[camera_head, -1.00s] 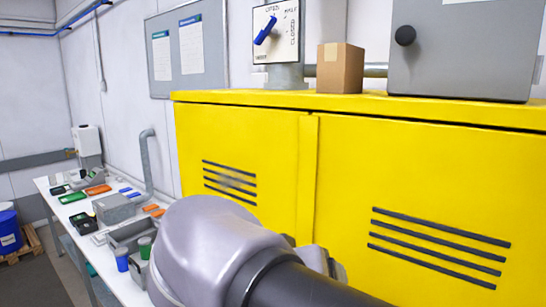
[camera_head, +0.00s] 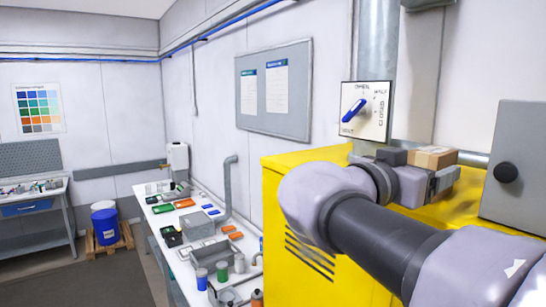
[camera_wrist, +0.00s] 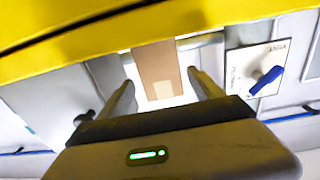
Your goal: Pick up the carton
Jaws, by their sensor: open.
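The carton (camera_head: 432,157) is a small brown box on top of the yellow cabinet (camera_head: 310,210). In the head view my gripper (camera_head: 418,168) is in front of it and hides its lower part. The wrist view, which is upside down, shows the carton (camera_wrist: 157,68) in line with the gap between my two fingers (camera_wrist: 160,80). The fingers are apart, one on each side of it in the picture, with light gaps beside it. I cannot tell how far the fingers reach along its sides. My gripper is open and holds nothing.
A valve plate with a blue handle (camera_head: 354,111) and a grey pipe (camera_head: 377,60) stand left of the carton. A grey box with a black knob (camera_head: 506,172) stands on the right. A bench with several small items (camera_head: 200,225) is at the lower left.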

